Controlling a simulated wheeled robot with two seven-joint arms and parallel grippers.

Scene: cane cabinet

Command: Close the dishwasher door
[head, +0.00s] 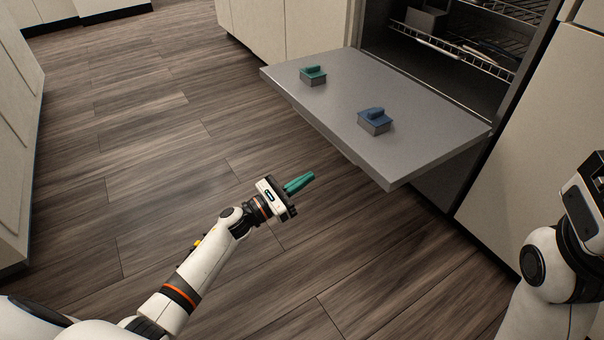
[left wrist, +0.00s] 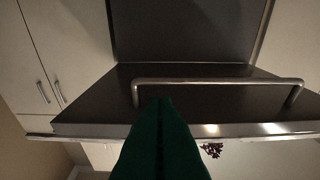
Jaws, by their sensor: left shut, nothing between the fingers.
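The dishwasher door (head: 330,110) is folded down, about level, with its grey inner face up. A small grey-and-green block (head: 313,76) and a grey-and-blue block (head: 375,121) stand on it. My left gripper (head: 311,176) is shut and empty, with green fingers, in front of the door and apart from it in the head view. My right gripper's fingers are not visible.
The dishwasher's open interior (head: 440,75) holds wire racks (head: 440,42). Pale cabinets (head: 285,25) stand beside it, and another pale cabinet (head: 18,140) stands at the far left. The wooden floor (head: 150,130) between them is clear.

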